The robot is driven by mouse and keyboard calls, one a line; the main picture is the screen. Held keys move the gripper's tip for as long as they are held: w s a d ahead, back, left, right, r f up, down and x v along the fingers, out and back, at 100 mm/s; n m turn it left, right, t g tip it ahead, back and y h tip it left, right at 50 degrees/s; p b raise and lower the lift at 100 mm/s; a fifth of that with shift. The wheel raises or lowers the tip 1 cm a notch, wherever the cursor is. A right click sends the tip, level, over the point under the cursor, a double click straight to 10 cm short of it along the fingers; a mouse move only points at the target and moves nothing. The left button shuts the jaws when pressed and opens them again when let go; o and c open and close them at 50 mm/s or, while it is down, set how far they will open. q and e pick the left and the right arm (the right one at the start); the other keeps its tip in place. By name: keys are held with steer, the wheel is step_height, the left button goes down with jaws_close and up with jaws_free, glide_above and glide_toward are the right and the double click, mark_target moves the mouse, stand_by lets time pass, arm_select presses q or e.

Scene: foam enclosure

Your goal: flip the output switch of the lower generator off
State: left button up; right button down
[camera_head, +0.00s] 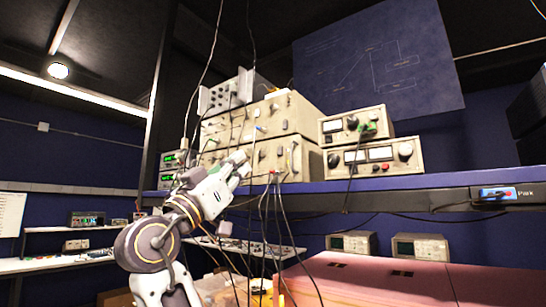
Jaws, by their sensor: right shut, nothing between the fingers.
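Two large beige instruments are stacked on the blue shelf, and they look like the generators. The lower generator (305,158) sits directly under the upper generator (290,112). Whether the fingertips touch the panel cannot be told. The gripper hides part of that panel. The output switch and its position are too small or hidden to make out.
Cables (275,215) hang from the panels over the shelf edge (400,186), close to my right gripper. Two metered units (372,159) stand stacked at the right. A grey box (225,95) sits on top. Small units with green displays (170,170) are at the left.

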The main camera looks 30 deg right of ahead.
mark_target(280, 151)
arm_select(q)
steer(key=shift+s, duration=0.7)
arm_select(e)
steer(key=shift+r, duration=0.1)
steer(key=shift+w+d+f+p+x, duration=0.1)
steer(key=shift+d+f+p+x, duration=0.4)
steer(key=shift+x, duration=1.6)
steer(key=shift+w+d+f+p+x, duration=0.2)
steer(key=shift+p+x, duration=0.6)
steer(key=shift+x, duration=1.3)
steer(key=shift+d+f+p+x, duration=0.15)
steer(key=shift+f+p+x, duration=0.4)
steer(key=shift+x, duration=1.55)
arm_select(q)
steer(key=d+r, duration=0.1)
steer(key=d, duration=0.1)
steer(key=s+d+r, duration=0.1)
steer(key=d+r, duration=0.1)
steer(key=shift+s+r, duration=0.2)
steer(key=shift+r, duration=0.1)
arm_select(e)
steer(key=shift+r, duration=0.1)
arm_select(q)
steer(key=shift+w, duration=0.25)
